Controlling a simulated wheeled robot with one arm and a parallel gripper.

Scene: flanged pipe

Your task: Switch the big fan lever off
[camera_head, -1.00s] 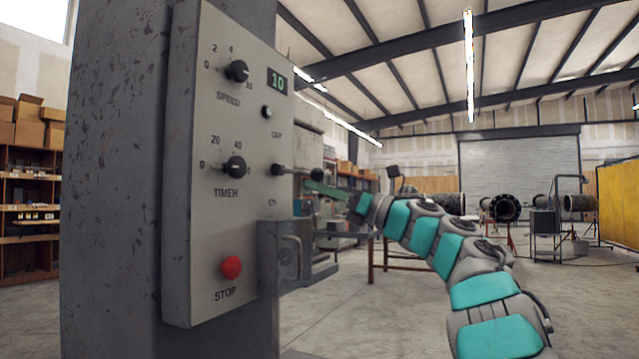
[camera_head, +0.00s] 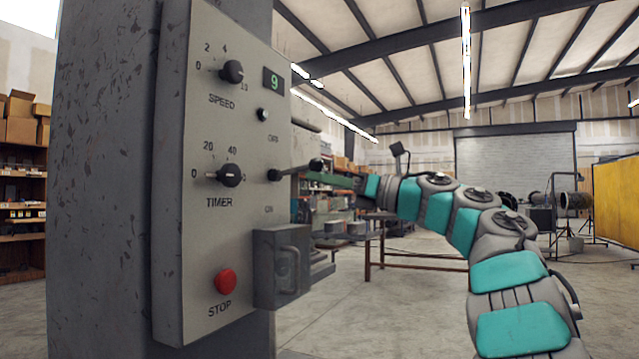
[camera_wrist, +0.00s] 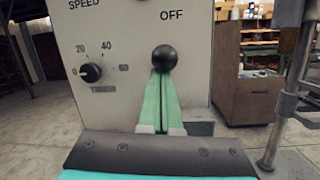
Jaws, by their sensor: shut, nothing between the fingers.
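The lever (camera_head: 294,170) sticks out from the right part of the grey control panel (camera_head: 190,260), between an OFF label above and an ON label below. It tilts slightly upward to its dark ball knob (camera_head: 316,165). In the wrist view the ball knob (camera_wrist: 164,58) is just below the OFF label. My gripper (camera_head: 318,179) is shut, its green fingers just under the knob. The wrist view shows the fingertips (camera_wrist: 163,76) directly beneath the ball, close or touching; I cannot tell which. The fingers hide the lever's shaft there.
The panel also carries a SPEED knob (camera_head: 232,71), a TIMER knob (camera_head: 229,175), a red STOP button (camera_head: 225,282) and a display (camera_head: 274,80) reading 9. A grey box with a handle (camera_head: 283,265) juts out below the lever. Open floor lies to the right.

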